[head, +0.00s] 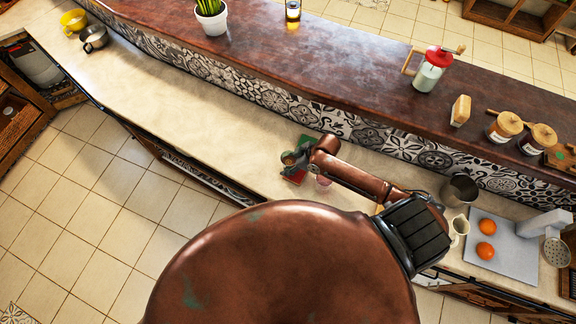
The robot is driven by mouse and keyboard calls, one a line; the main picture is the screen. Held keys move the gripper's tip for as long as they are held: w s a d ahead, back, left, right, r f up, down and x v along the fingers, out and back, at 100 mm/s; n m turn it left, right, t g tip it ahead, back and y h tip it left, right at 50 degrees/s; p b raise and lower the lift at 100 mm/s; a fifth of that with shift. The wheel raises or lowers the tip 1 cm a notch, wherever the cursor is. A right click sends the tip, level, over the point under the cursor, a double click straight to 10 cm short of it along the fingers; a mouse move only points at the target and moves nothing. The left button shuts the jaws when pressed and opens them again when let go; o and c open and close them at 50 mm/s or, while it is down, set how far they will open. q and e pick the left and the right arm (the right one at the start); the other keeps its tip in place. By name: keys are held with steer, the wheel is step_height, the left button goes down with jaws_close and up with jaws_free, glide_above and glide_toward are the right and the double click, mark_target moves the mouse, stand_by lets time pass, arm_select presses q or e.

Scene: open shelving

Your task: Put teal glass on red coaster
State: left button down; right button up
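My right arm reaches in from the right over the light counter, and my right gripper (300,158) is low above it or at it. A small round greyish-teal shape (288,157) is at the gripper's tip; it may be the teal glass, but I cannot tell it from the gripper parts. A red patch, likely the red coaster (296,178), shows just below the gripper and is partly covered. Whether the fingers are open or shut is too small to see. My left gripper is not in view.
A green flat piece (305,142) and a pinkish thing (322,182) lie beside the arm. A metal pot (460,190), cream jug (459,228) and grey board (508,252) with oranges are at right. A raised dark ledge (330,60) runs behind.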

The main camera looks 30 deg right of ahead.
steer(key=shift+f, duration=0.6)
steer(key=o, duration=1.4)
steer(key=shift+f, duration=0.15)
steer(key=shift+o, duration=0.2)
steer(key=v, duration=1.2)
steer(key=shift+b, duration=0.45)
